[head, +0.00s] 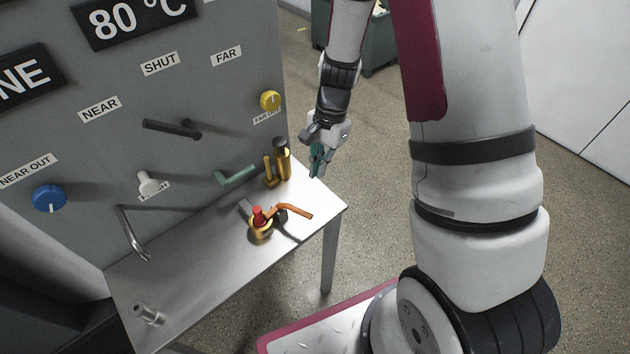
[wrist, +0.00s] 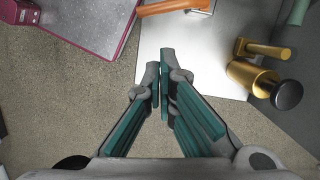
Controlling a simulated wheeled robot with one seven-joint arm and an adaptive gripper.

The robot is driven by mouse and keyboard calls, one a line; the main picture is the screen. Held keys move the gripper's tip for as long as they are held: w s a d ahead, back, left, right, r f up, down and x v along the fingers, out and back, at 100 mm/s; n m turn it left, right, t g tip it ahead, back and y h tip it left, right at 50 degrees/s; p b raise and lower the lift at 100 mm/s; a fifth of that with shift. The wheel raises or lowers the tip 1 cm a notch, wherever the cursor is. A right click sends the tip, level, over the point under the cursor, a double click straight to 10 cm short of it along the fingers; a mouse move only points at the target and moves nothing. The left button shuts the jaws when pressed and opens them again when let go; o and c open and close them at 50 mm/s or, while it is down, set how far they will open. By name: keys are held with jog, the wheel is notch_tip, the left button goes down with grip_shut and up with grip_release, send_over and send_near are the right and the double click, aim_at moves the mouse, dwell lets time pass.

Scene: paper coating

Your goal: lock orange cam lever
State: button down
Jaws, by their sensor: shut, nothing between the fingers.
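The orange cam lever (head: 291,210) reaches right from a small brass fitting with a red top (head: 260,220) on the metal table. In the wrist view, part of the orange lever (wrist: 168,7) shows at the top edge, cut off by the frame. My gripper (head: 316,174) is shut and empty above the table's far right corner, up and to the right of the lever and apart from it. Its teal fingers (wrist: 159,75) meet in the wrist view.
A brass cylinder with a dark cap (head: 282,160) stands at the table's back corner; it also shows in the wrist view (wrist: 258,80). A green handle (head: 236,176) and a black handle (head: 172,128) stick out from the grey panel. The table's (head: 190,262) front left is mostly clear.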

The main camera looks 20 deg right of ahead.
jog(key=shift+v, duration=1.8)
jog(key=shift+a, duration=0.1)
